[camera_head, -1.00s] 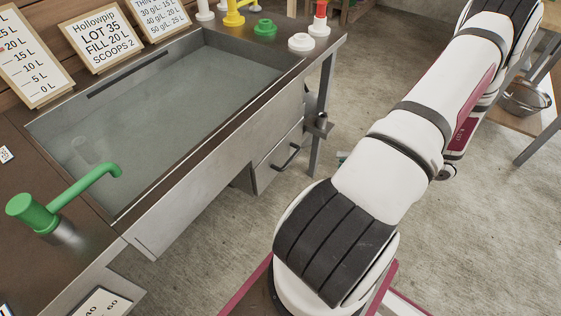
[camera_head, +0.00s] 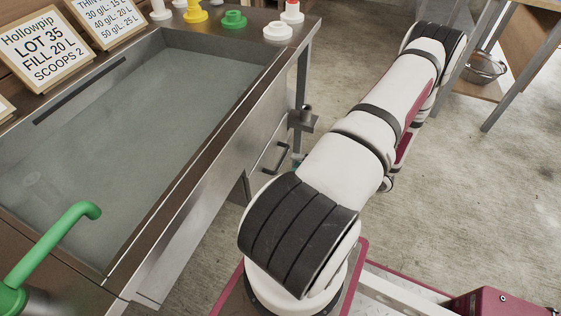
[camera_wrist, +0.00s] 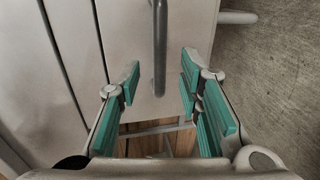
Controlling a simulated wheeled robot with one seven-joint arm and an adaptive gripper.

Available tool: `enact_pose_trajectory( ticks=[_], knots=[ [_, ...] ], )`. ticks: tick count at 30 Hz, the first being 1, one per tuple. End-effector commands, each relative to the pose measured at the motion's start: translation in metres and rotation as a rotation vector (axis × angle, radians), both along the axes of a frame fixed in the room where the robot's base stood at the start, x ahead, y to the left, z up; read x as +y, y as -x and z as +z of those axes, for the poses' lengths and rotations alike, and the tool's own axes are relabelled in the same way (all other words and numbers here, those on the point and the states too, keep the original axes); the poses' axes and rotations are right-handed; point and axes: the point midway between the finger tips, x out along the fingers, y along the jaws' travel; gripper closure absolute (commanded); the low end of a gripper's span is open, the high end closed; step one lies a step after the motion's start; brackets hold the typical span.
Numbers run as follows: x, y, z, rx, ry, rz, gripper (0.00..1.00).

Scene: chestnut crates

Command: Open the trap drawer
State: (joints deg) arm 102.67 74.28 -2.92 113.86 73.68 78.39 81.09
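The trap drawer (camera_head: 262,178) is a grey metal front under the right end of the sink, with a dark bar handle (camera_head: 281,158). In the head view my arm covers part of it, and my gripper is mostly hidden; a small teal bit shows beside the handle. In the wrist view my gripper (camera_wrist: 159,72) is open, with teal pads on both fingers. The handle also shows in the wrist view (camera_wrist: 160,45), its lower end lying between the fingertips in the picture. No finger visibly touches it. The drawer looks shut.
The water-filled sink (camera_head: 215,120) with a green tap (camera_head: 50,245) stands at left. A valve-like fitting (camera_head: 303,118) sticks out near the table leg above the drawer. Open concrete floor lies to the right; a metal bowl (camera_head: 486,66) sits on a low shelf there.

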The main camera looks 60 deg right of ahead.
Motion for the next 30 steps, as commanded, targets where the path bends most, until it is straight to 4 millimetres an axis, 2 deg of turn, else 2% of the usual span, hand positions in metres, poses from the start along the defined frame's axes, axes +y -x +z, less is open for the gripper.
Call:
enact_pose_trajectory(
  ticks=[3,9,15,23,24,28,30],
  knots=[
    [0.003,-0.023,-0.006,-0.001,0.000,0.003,0.67],
    [0.004,-0.051,-0.011,-0.001,0.000,0.002,0.67],
    [0.005,-0.062,-0.013,0.001,0.001,0.000,0.67],
    [0.005,-0.063,-0.013,0.000,0.001,0.001,0.67],
    [0.005,-0.063,-0.013,0.000,0.001,0.001,0.72],
    [0.005,-0.063,-0.013,0.000,0.001,0.001,1.00],
    [0.005,-0.063,-0.013,0.000,0.001,0.001,1.00]
  ],
)
